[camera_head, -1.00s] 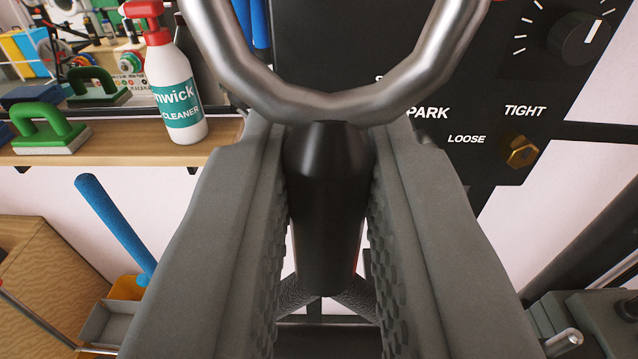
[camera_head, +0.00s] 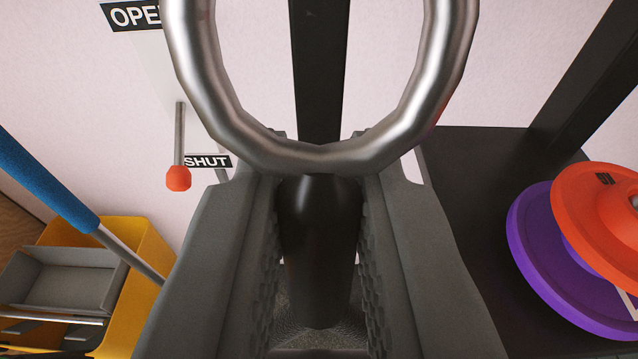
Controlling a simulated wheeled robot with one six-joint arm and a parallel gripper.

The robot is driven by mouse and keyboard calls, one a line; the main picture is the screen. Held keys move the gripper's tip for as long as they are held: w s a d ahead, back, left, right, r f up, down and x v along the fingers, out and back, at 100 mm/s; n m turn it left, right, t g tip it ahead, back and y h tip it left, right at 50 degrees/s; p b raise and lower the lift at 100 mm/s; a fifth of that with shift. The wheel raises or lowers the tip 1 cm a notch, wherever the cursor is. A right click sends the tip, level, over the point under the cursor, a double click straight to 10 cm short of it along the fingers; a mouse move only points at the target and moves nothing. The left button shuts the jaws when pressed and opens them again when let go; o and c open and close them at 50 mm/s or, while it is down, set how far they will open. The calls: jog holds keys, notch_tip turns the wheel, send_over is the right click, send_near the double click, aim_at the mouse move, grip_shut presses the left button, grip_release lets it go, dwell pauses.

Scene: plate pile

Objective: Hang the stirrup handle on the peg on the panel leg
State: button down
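The stirrup handle has a black tapered grip (camera_head: 318,250) and a bright metal loop (camera_head: 205,90). My gripper (camera_head: 318,290) is shut on the black grip, one textured finger on each side, with the loop above the fingers. A black upright post (camera_head: 318,60), which looks like the panel leg, stands behind the loop and shows through its opening. I can make out no peg on it; the handle and fingers hide the post's lower part.
To the left are a lever with an orange knob (camera_head: 178,178), a SHUT label (camera_head: 208,161), a yellow bucket (camera_head: 150,265) and a blue-gripped pole (camera_head: 45,180). To the right, an orange plate (camera_head: 600,215) and a purple plate (camera_head: 535,250) are near a black surface (camera_head: 460,190).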

jog(key=shift+x, duration=5.1)
jog(key=shift+f, duration=0.1)
jog(key=c, duration=1.3)
grip_release()
